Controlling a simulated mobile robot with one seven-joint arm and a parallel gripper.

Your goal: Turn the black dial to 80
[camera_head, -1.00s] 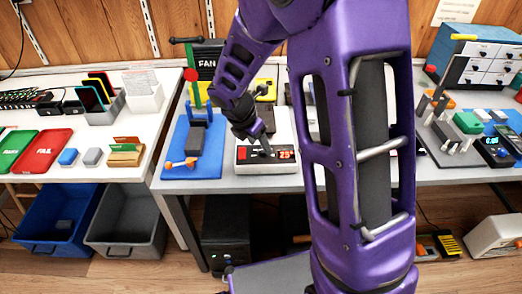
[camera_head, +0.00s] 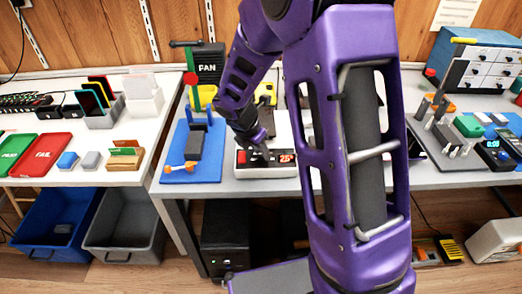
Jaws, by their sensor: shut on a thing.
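A white box-shaped device (camera_head: 252,172) stands at the front of the middle table. Its front has a dark strip with a red button at the left and a lit red display (camera_head: 287,158) at the right that appears to read 25. My gripper (camera_head: 264,157) reaches down to this front strip, just left of the display. It is shut on the black dial there, which its fingers and wrist mostly hide. The dial's pointer and marks cannot be made out.
A blue stand (camera_head: 193,152) with an orange clamp is close to the left of the device. A black box labelled FAN (camera_head: 208,64) stands behind. My purple arm covers much of the table to the right. Green and red trays (camera_head: 42,152) lie on the left table.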

